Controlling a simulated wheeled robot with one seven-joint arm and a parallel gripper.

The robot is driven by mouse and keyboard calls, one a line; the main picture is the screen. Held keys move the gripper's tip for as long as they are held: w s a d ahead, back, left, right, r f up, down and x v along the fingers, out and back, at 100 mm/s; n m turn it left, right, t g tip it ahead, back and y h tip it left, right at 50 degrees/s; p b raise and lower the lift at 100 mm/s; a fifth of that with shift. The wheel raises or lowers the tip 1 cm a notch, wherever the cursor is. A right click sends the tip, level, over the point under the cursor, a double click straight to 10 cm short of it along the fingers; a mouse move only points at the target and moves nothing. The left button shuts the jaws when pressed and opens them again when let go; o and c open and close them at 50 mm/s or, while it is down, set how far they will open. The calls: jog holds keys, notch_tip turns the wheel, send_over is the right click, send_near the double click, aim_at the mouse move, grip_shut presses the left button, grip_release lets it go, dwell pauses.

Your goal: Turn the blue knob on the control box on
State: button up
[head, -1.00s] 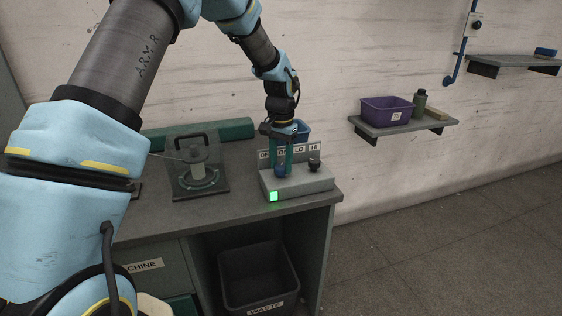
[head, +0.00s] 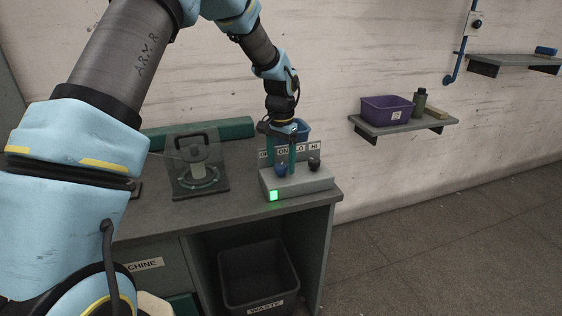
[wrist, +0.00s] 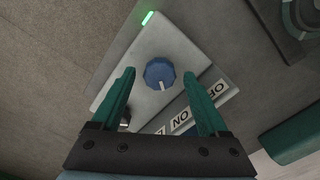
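The grey control box (head: 296,182) stands on the right end of the bench, with a green light (head: 273,196) lit on its front. The blue knob (head: 281,170) is on its top at the left, and it also shows in the wrist view (wrist: 160,73) with a white pointer mark toward the label side. The label plate (wrist: 184,118) reads ON and, partly hidden, OFF. My gripper (head: 284,163) is above the box, fingers down. In the wrist view its teal fingers (wrist: 160,82) are spread wide on either side of the knob, with clear gaps.
A black knob (head: 314,163) sits right of the blue one on the box. A clear-covered winder device (head: 198,176) stands left on the bench. A waste bin (head: 259,278) is below; a shelf (head: 405,128) is at right.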

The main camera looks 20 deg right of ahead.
aim_at(281, 165)
notch_tip(281, 165, up, 11)
jog(key=b, duration=0.2)
dwell(0.5)
jog(key=shift+f, duration=0.1)
